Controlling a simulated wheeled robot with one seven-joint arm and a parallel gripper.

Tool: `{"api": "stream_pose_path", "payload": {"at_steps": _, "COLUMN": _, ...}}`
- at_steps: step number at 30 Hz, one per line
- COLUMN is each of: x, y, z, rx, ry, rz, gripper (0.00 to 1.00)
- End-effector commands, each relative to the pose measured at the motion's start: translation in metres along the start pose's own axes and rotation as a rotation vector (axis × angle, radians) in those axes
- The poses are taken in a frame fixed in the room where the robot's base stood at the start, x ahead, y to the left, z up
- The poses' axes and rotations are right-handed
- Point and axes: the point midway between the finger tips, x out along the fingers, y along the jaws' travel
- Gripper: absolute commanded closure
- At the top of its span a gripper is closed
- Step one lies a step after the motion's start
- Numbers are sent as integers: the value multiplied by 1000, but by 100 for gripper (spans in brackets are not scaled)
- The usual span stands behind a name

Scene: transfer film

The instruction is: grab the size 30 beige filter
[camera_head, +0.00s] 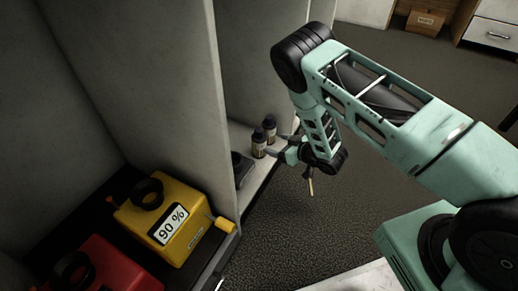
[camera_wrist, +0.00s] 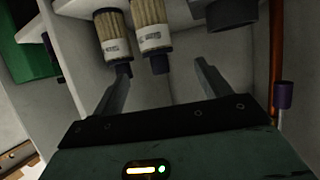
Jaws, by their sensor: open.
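Two beige ribbed filters with white labels and dark ends stand side by side on a low shelf in the head view, the nearer filter (camera_head: 258,143) and the farther filter (camera_head: 269,128). In the wrist view the left filter (camera_wrist: 113,38) and the right filter (camera_wrist: 151,28) show ahead of my gripper, near its fingertips. Their labels seem to read "Size", but the numbers are too blurred to tell. My gripper (camera_wrist: 163,66) is open with nothing held between its fingers. In the head view my gripper (camera_head: 284,147) is just right of the filters.
A dark round part (camera_wrist: 230,16) sits right of the filters in the wrist view. An orange-brown rod (camera_wrist: 276,50) and a purple piece (camera_wrist: 283,95) are at the right edge.

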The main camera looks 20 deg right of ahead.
Motion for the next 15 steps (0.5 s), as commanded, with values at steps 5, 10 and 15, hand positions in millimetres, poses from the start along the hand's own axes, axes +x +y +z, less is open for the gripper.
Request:
{"api": "stream_pose_path", "payload": {"at_steps": 5, "x": 39, "y": 0, "z": 4, "rx": -1, "ry": 2, "rz": -1, "gripper": 24}}
{"api": "stream_pose_path", "payload": {"at_steps": 10, "x": 58, "y": 0, "z": 2, "rx": -1, "ry": 2, "rz": 0, "gripper": 24}}
{"api": "stream_pose_path", "payload": {"at_steps": 15, "x": 65, "y": 1, "z": 2, "rx": 0, "ry": 0, "rz": 1, "gripper": 24}}
